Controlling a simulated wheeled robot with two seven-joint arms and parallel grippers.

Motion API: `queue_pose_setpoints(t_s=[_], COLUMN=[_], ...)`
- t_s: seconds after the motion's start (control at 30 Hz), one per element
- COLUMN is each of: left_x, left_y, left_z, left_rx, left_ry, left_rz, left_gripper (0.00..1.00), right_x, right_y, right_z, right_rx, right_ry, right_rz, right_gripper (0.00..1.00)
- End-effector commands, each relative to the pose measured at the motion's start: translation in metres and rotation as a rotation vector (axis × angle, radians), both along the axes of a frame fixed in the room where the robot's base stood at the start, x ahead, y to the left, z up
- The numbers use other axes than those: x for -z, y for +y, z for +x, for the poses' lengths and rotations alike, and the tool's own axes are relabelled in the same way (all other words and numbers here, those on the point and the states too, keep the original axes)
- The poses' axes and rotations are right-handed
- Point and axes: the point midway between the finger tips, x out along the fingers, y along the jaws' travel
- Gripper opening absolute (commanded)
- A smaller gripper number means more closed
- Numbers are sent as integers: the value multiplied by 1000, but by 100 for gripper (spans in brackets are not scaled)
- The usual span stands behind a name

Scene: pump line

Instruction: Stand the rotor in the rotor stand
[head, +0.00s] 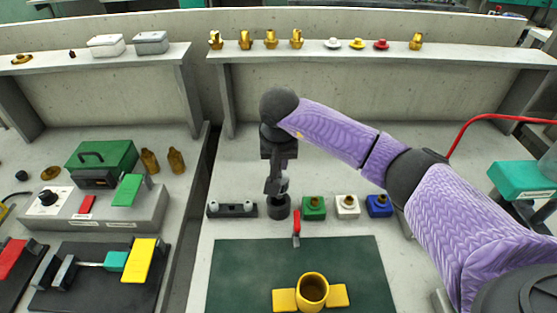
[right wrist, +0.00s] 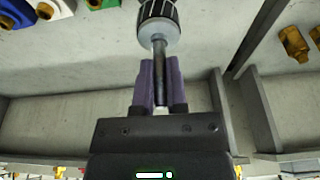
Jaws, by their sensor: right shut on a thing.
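My right gripper (head: 278,188) points down over the bench behind the green mat. In the right wrist view its purple fingers (right wrist: 159,85) are shut on the grey shaft of the rotor (right wrist: 158,45), whose ribbed dark and silver body lies beyond the fingertips. In the head view a dark round piece (head: 278,208) shows just under the gripper; whether it is the rotor body or a stand I cannot tell. I cannot identify the rotor stand for sure. My left gripper is not in view.
Green (head: 314,208), white (head: 347,206) and blue (head: 379,206) blocks stand right of the gripper. A red-handled piece (head: 296,228) is in front. A yellow pump body (head: 312,290) sits on the green mat (head: 240,270). A shelf (head: 350,58) with small parts runs behind.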

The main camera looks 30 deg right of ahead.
Motion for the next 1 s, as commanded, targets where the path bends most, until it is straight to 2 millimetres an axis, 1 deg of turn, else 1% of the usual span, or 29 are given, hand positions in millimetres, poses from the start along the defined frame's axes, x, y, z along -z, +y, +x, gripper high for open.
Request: queue_pose_setpoints(t_s=[0.33, 1.0], left_x=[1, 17], left_y=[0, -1], left_z=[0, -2], left_rx=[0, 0], left_ry=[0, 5], left_rz=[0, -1], left_gripper=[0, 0], right_x=[0, 21], right_y=[0, 1], right_z=[0, 1], right_rx=[-1, 0], right_ry=[-2, -2], right_rz=[1, 2], right_gripper=[0, 0])
